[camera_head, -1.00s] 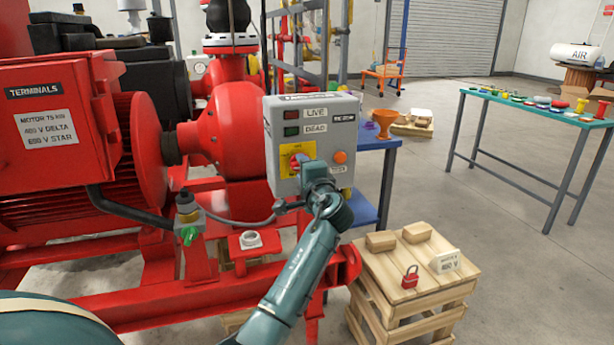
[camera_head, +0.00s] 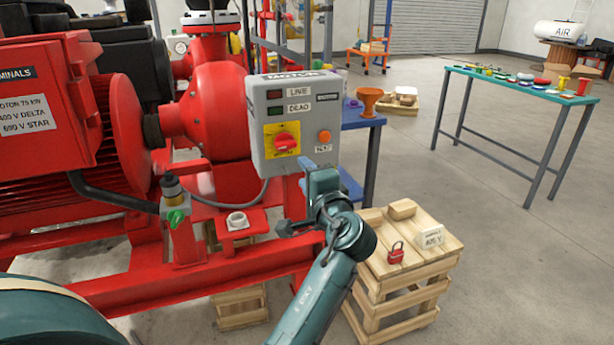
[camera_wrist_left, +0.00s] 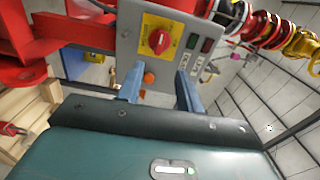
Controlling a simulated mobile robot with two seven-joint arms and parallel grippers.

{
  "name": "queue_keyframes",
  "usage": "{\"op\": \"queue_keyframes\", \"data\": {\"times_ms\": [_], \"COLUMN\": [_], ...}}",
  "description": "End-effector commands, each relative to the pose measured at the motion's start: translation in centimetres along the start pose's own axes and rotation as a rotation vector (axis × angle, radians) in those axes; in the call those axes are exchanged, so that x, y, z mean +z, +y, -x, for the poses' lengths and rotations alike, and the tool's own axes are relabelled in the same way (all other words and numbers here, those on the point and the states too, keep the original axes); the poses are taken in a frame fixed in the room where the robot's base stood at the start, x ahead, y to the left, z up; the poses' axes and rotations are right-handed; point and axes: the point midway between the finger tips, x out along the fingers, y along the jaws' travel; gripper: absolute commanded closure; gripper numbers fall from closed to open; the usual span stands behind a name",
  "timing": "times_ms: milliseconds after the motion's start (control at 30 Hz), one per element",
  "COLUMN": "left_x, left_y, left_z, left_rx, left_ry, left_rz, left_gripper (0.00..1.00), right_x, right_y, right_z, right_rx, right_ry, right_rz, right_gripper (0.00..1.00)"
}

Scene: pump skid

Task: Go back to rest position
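The grey control box (camera_head: 262,166) stands by the red pump, with LIVE and DEAD windows and an orange button (camera_head: 324,137). Its red rotary knob (camera_head: 286,141) sits on a yellow plate and is uncovered; it also shows in the left wrist view (camera_wrist_left: 159,40). My left gripper (camera_head: 306,168) is in front of the box's lower right, apart from the knob. In the left wrist view its two blue fingers (camera_wrist_left: 158,78) are spread with nothing between them. My right gripper is in neither view.
A wooden crate (camera_head: 398,285) right of my left arm bears a red padlock (camera_head: 396,254), a voltage sign (camera_head: 431,237) and wooden blocks. A blue table (camera_head: 357,121) stands behind the box. A green-topped table (camera_head: 515,86) is at the right. The floor between is clear.

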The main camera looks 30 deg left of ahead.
Motion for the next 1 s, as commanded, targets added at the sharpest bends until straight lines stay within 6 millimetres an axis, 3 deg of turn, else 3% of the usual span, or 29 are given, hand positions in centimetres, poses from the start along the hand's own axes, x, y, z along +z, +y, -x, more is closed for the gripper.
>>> {"op": "queue_keyframes", "data": {"times_ms": [367,467,567,700,800,900,1000], "left_x": [0.0,0.1,0.3,1.3,2.6,4.2,5.6], "left_y": [0.3,2.3,6.5,13.4,17.0,18.9,19.6], "left_z": [0.0,0.5,2.0,6.7,11.2,15.8,19.4], "left_rx": [0.004,0.034,0.109,0.292,0.450,0.608,0.738], "left_ry": [0.006,0.056,0.170,0.385,0.512,0.598,0.642], "left_rz": [0.002,0.022,0.086,0.267,0.437,0.616,0.772], "left_gripper": [0.64,0.64,0.64,0.64,0.64,0.64,0.64], "right_x": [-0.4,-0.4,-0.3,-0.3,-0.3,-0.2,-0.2], "right_y": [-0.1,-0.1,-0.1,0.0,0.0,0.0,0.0], "right_z": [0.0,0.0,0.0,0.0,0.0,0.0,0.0], "right_rx": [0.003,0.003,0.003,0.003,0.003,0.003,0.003], "right_ry": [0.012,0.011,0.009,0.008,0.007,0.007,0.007], "right_rz": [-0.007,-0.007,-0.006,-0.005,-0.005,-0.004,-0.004], "right_gripper": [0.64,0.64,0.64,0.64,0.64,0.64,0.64]}}
